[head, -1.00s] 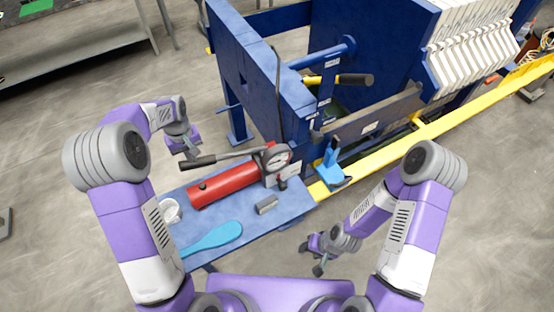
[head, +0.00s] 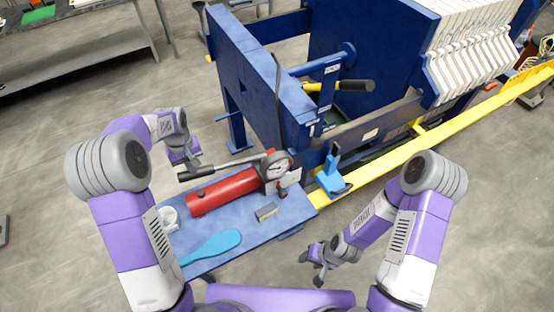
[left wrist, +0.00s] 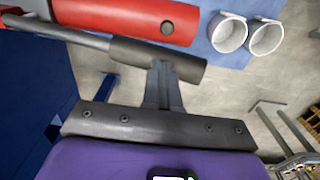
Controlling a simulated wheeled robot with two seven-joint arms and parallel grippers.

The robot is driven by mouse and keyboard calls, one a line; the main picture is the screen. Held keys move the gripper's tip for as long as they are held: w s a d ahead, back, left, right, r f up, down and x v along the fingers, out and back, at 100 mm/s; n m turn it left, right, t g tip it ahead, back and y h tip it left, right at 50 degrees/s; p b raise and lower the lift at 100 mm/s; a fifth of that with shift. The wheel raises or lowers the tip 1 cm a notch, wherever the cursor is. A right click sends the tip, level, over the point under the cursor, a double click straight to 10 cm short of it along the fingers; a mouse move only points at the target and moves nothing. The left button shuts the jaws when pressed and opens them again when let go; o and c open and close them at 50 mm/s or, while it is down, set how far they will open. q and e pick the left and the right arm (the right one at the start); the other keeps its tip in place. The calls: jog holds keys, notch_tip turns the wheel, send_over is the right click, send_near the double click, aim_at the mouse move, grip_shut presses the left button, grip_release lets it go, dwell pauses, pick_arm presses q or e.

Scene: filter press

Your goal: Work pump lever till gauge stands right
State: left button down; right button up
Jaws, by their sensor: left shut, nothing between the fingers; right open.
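The gauge needle is too small to read. The pump lever (head: 235,162) slopes slightly down to the left, above the cylinder, ending in a dark grip (head: 197,172). My left gripper (head: 191,160) is shut and empty over that grip. In the left wrist view its fingers (left wrist: 162,85) meet the grip's edge (left wrist: 155,58); whether they touch is unclear. My right gripper (head: 315,265) is open, low and right of the shelf.
The blue shelf (head: 265,235) also holds a light-blue paddle (head: 211,246), a small grey block (head: 266,212) and white rings (head: 168,218). A blue clamp-like piece (head: 331,178) stands by the yellow rail (head: 440,133). The blue press frame (head: 262,85) rises behind. Floor is clear at lower right.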

pick_arm(q)
jog(key=r, duration=0.1)
jog(key=r+p, duration=0.1)
jog(key=r, duration=0.1)
jog(key=r+p, duration=0.1)
jog(key=shift+w+d+r, duration=0.15)
jog(key=shift+d+r, duration=0.1)
jog(key=shift+r, duration=0.05)
jog(key=shift+f, duration=0.15)
pick_arm(e)
notch_tip(320, 180, up, 3)
jog(key=shift+r, duration=0.1)
